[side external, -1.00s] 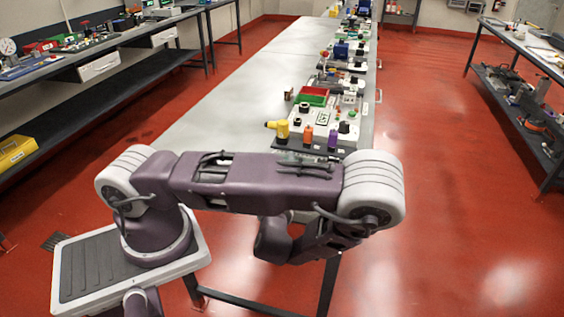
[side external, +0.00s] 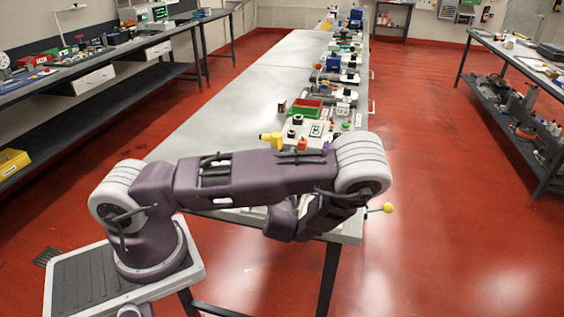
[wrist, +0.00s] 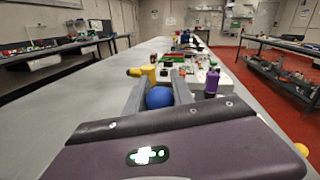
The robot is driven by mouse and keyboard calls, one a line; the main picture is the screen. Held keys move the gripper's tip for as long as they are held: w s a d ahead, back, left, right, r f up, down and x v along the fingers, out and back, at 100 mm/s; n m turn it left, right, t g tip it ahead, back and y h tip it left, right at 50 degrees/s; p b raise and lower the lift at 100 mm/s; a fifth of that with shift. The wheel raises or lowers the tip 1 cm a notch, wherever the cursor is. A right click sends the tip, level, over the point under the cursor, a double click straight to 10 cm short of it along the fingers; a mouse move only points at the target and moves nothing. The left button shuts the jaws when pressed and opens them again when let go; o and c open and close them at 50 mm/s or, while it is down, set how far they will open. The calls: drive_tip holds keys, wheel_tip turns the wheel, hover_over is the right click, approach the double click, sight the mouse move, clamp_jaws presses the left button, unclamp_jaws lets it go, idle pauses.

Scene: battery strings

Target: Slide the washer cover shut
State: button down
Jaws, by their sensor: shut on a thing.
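My gripper (wrist: 159,92) shows in the wrist view with its two grey fingers shut on a blue round knob (wrist: 160,98). The blue knob sits between the fingers, low above the bench top. No washer or sliding cover can be made out, and what the knob is fixed to is hidden by my wrist housing. In the side external view my arm hides the fingers and the knob.
A purple bottle (wrist: 211,83) stands right of my fingers. A yellow ball-ended lever (side external: 388,208) juts past the bench's right edge. The bench's left half is clear.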

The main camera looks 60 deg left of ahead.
drive_tip(key=shift+w, duration=0.1)
drive_tip(key=c, duration=1.1)
unclamp_jaws()
